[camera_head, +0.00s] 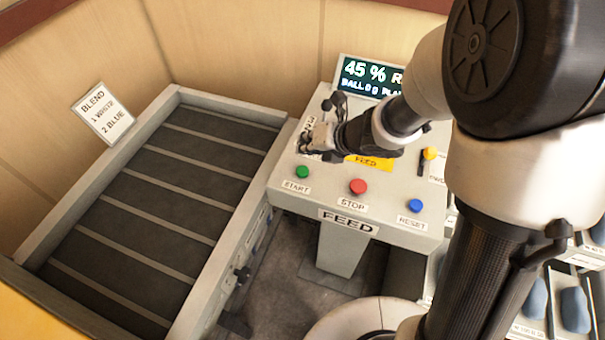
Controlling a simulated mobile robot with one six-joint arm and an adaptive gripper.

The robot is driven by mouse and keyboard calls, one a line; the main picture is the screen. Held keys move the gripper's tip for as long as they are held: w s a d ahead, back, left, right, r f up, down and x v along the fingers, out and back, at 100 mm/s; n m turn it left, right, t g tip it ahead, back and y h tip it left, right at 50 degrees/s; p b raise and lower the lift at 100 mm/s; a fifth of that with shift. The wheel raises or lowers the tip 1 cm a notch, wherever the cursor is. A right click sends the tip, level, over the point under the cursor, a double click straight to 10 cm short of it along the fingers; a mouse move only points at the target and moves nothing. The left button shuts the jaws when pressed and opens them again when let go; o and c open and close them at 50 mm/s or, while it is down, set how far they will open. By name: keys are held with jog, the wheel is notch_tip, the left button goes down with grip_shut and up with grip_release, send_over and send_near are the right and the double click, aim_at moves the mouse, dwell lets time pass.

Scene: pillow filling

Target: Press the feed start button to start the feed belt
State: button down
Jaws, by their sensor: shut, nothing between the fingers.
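The feed panel (290,200) stands in the middle of the view, with FEED written on its front edge. The green START button (302,172) is at its left, the red STOP button (358,186) in the middle and the blue RESET button (416,205) at the right. My gripper (306,143) is shut and empty over the back left part of the panel, behind the green button in the picture. It hides part of a label there. I cannot tell its height above the panel. The feed belt (150,205), dark with pale crossbars, carries nothing in view.
A screen (366,78) at the panel's back reads 45 %, partly hidden by my arm. A yellow switch (430,153) sits at the panel's right. A BLEND card (103,113) stands by the belt's left wall. Blue items (574,309) lie at the lower right.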

aim_at(306, 169)
notch_tip(306, 169, down, 5)
jog(key=b, duration=0.4)
dwell(1.2)
jog(key=shift+f+b, duration=0.45)
jog(key=shift+f+b, duration=0.5)
dwell(0.6)
jog(key=shift+r, duration=0.1)
jog(key=shift+r+p, duration=0.8)
jog(key=shift+r, duration=0.05)
notch_tip(306, 169, up, 5)
jog(key=p, duration=0.4)
jog(key=shift+r+p, duration=0.1)
jog(key=shift+p, duration=0.2)
